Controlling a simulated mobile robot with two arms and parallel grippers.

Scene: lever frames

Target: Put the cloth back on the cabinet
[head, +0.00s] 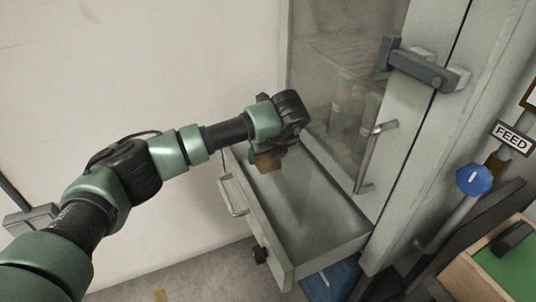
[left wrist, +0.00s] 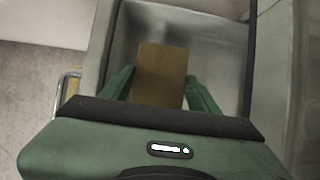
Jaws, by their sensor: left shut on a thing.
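My left gripper (head: 266,153) is shut on a brown rectangular piece (head: 267,164), which looks like the folded cloth. In the left wrist view the brown cloth (left wrist: 161,72) stands out flat between the two green fingers. The gripper points down over the open drawer (head: 335,256) of the cabinet (head: 405,150), towards its back end. I cannot tell whether the cloth touches the drawer floor. The cabinet is tall and pale grey, with a glass door. My right gripper is not in view.
The drawer has a metal handle (head: 232,198) on its front and looks otherwise empty. A door handle (head: 372,158) and a dark latch (head: 418,66) stick out from the cabinet. A blue knob (head: 474,179) and a green-topped wooden box (head: 508,262) are at right.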

